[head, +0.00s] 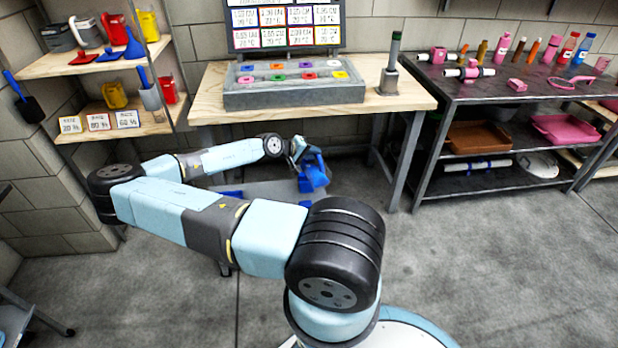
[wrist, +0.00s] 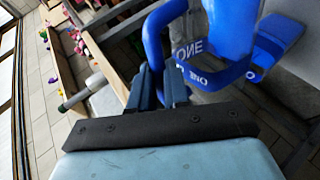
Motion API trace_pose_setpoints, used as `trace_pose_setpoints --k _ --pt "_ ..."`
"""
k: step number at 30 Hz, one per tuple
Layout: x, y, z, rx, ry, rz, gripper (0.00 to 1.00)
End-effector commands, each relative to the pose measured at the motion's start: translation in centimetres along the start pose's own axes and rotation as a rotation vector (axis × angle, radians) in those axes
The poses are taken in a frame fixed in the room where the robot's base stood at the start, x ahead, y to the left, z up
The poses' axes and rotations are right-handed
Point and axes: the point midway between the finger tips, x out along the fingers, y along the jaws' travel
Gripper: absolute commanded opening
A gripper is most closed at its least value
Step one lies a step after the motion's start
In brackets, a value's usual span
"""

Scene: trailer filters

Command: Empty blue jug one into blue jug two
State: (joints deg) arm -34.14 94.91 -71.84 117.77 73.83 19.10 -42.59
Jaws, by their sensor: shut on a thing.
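Blue jug one (head: 313,175) is held at my gripper (head: 297,150) in front of the wooden workbench and looks tilted. In the wrist view, blue jug one (wrist: 220,65) carries the word ONE. My gripper (wrist: 160,88) is shut on its handle. A flat blue part (wrist: 278,38) sticks out at its right; I cannot tell whether it is the spout. Whether the jug holds anything is hidden. In the head view, blue patches (head: 231,194) show low behind my arm on a grey surface. I cannot tell whether any of them is blue jug two.
The wooden workbench (head: 200,108) carries a grey tray (head: 290,97) with coloured pieces and a grey stand (head: 389,80). Left shelves (head: 60,66) hold red and yellow jugs. A dark metal table (head: 480,92) stands right. The floor at right is clear.

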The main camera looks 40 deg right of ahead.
Motion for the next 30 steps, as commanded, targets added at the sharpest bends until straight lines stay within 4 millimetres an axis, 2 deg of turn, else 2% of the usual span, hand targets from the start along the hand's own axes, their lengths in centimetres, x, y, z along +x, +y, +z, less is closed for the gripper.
trace_pose_setpoints --k 30 --pt "-0.2 0.4 -1.5 -0.070 -0.048 0.003 0.00"
